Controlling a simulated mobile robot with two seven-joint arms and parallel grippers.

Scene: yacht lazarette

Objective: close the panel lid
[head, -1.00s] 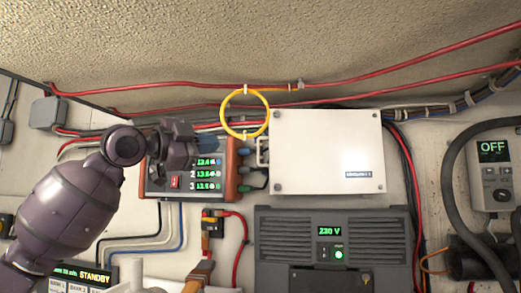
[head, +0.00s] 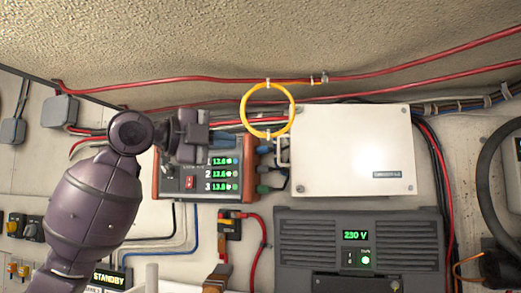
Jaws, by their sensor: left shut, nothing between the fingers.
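The panel lid (head: 352,150) is a flat white cover with a small label low on its right, right of centre in the head view. A pale handle (head: 283,152) is on its left edge. The lid looks slightly tilted, and I cannot tell how far it stands open. My left gripper (head: 206,136) is shut and empty, left of the handle and apart from it. It hides part of the charger display behind it. My right gripper is not in view.
A yellow cable loop (head: 244,108) hangs at the lid's upper left. A grey inverter (head: 425,240) is below the lid. Red cables (head: 190,82) run above.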

